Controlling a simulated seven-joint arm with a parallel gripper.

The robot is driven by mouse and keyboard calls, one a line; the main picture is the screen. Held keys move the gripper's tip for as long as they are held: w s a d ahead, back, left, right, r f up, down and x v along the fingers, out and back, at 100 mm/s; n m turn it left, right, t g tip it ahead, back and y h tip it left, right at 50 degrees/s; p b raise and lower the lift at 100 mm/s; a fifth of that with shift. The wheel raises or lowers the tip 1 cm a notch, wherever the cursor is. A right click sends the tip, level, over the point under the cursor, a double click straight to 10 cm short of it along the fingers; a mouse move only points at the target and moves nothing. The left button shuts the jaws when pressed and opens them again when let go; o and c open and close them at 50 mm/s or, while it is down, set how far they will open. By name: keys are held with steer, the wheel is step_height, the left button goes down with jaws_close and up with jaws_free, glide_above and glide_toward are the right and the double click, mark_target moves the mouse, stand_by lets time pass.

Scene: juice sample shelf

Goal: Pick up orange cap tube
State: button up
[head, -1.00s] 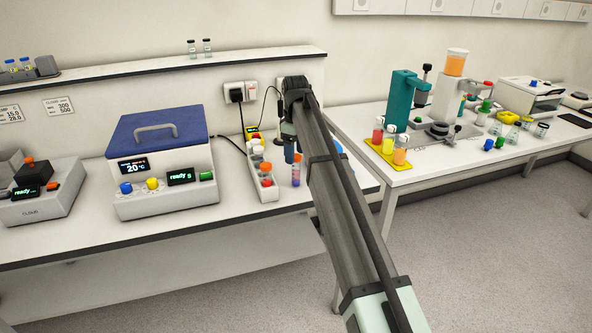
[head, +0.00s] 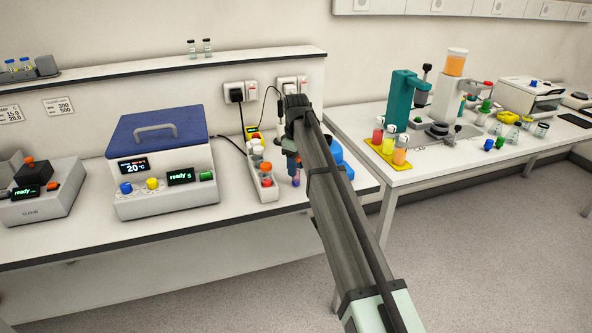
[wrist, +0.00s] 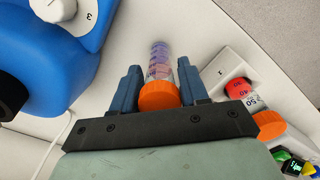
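The orange cap tube (wrist: 158,94) stands beside the white rack, with clear walls, purple markings and an orange cap. In the wrist view it lies between the two fingers of my gripper (wrist: 158,84). The fingers are open, one on each side of the tube, with a gap visible near the fingertips. In the head view my gripper (head: 292,158) is over the tube, and only the tube's lower purple part (head: 296,182) shows below the fingers.
The white rack (head: 264,193) with several capped tubes stands just left of my gripper. In the wrist view, a tube with another orange cap (wrist: 270,125) sits in it. A blue device (wrist: 45,70) with a white knob stands close on the other side. The bench front is clear.

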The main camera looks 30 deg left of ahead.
steer(key=c, duration=0.7)
steer(key=shift+o, duration=0.2)
step_height(320, 180, up, 9)
steer(key=shift+w, duration=0.1)
steer(key=shift+w+d+r, duration=0.15)
steer(key=shift+d+r, duration=0.05)
steer(key=shift+r, duration=0.1)
steer(key=w+d+r, duration=0.1)
steer(key=w+r, duration=0.2)
steer(key=w, duration=0.4)
steer(key=w+d+r, duration=0.2)
steer(key=w+r, duration=0.2)
steer(key=w, duration=0.3)
steer(key=shift+w+d+r, duration=0.25)
steer(key=shift+w+r, duration=0.05)
steer(key=shift+w, duration=0.1)
